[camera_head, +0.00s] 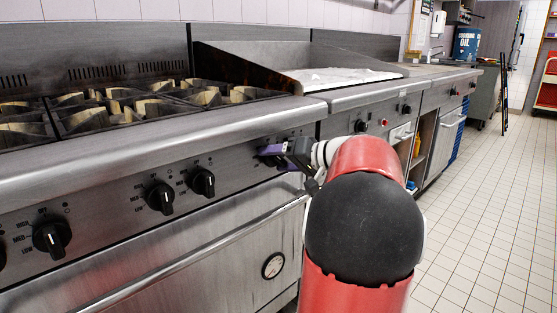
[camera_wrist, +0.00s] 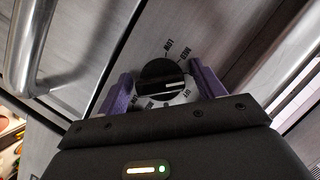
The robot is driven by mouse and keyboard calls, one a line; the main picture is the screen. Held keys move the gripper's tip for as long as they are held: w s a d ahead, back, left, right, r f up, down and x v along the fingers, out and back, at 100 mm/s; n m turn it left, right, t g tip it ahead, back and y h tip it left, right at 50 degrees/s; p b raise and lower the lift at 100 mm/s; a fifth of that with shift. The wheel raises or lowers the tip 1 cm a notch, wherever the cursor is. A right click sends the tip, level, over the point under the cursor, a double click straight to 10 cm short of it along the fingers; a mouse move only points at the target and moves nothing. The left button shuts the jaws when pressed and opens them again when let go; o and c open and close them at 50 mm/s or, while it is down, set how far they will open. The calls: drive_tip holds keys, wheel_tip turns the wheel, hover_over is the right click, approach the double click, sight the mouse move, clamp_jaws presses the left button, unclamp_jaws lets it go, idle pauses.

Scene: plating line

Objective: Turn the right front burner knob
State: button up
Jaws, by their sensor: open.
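In the wrist view a round black knob (camera_wrist: 158,72) with a light pointer line sits on the steel panel, with printed labels around it. The purple fingers of my gripper (camera_wrist: 163,87) are open, one on each side of the knob. They are close to its sides; I cannot tell whether they touch it. In the head view my gripper (camera_head: 278,156) is at the right part of the range's front panel (camera_head: 105,208). It and my arm largely hide the knob there.
Other black knobs (camera_head: 202,182) (camera_head: 160,197) (camera_head: 52,238) line the panel to the left. The oven handle (camera_head: 200,262) runs below, beside a round gauge (camera_head: 273,265). Burner grates (camera_head: 90,115) and a griddle (camera_head: 340,78) are above.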

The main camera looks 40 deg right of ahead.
drive_tip(key=c, duration=0.9)
drive_tip(key=shift+m, duration=0.3)
drive_tip(key=shift+f+m+t+y+b, duration=0.1)
drive_tip(key=shift+m+t+y+b, duration=0.25)
drive_tip(key=shift+m+y, duration=0.45)
drive_tip(key=shift+m+t+y, duration=0.3)
drive_tip(key=shift+m+t, duration=0.1)
drive_tip(key=shift+m, duration=0.9)
drive_tip(key=shift+m+t+y, duration=0.3)
drive_tip(key=shift+m+t, duration=0.05)
drive_tip(key=shift+m, duration=0.95)
drive_tip(key=o, duration=0.9)
